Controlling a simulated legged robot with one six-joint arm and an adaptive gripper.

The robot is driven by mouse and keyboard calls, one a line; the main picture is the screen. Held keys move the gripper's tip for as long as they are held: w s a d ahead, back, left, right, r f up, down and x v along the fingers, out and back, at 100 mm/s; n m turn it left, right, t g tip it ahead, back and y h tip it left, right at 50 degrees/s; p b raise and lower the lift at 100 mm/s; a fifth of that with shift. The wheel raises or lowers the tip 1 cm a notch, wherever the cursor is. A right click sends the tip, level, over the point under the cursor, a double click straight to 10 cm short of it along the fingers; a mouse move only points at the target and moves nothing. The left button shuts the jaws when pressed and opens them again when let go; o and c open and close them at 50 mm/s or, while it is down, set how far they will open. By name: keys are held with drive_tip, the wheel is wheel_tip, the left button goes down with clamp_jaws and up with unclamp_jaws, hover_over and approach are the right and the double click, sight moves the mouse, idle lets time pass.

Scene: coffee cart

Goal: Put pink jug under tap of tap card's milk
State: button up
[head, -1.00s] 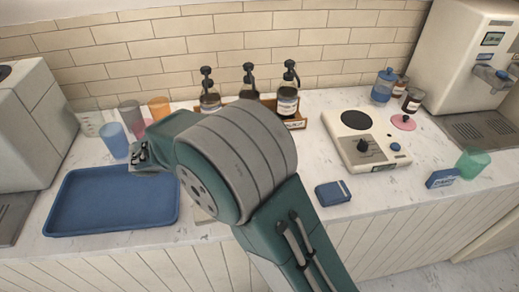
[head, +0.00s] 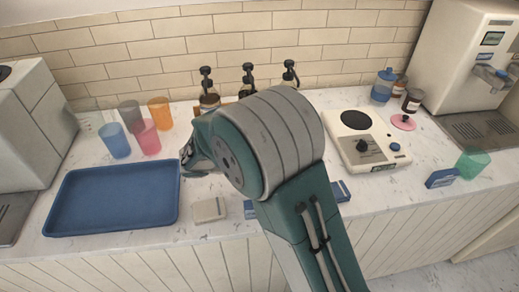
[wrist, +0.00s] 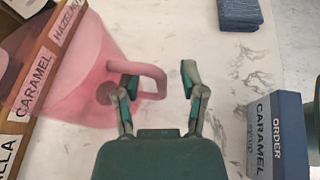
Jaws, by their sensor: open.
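The pink jug (wrist: 75,70) is see-through and fills the upper left of the wrist view. Its handle (wrist: 150,80) points toward my gripper (wrist: 160,76). My gripper is open, with the handle's end between its fingertips and no clear grip on it. In the head view my arm hides the gripper and this jug. A cream dispenser with a tap (head: 490,76) stands at the far right, above a grey drip grate (head: 478,130). A blue card (head: 442,178) lies near it; its text is too small to read.
A wooden rack (wrist: 38,80) labelled caramel and hazelnut is close on the left in the wrist view. A blue order card (wrist: 285,135) and a blue folded item (wrist: 239,13) lie right. A scale (head: 365,150), green cup (head: 473,164), pink cup (head: 147,138) and blue tray (head: 110,200) share the counter.

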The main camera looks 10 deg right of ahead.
drive_tip(key=shift+a, duration=0.1)
clamp_jaws()
drive_tip(key=shift+r, duration=0.1)
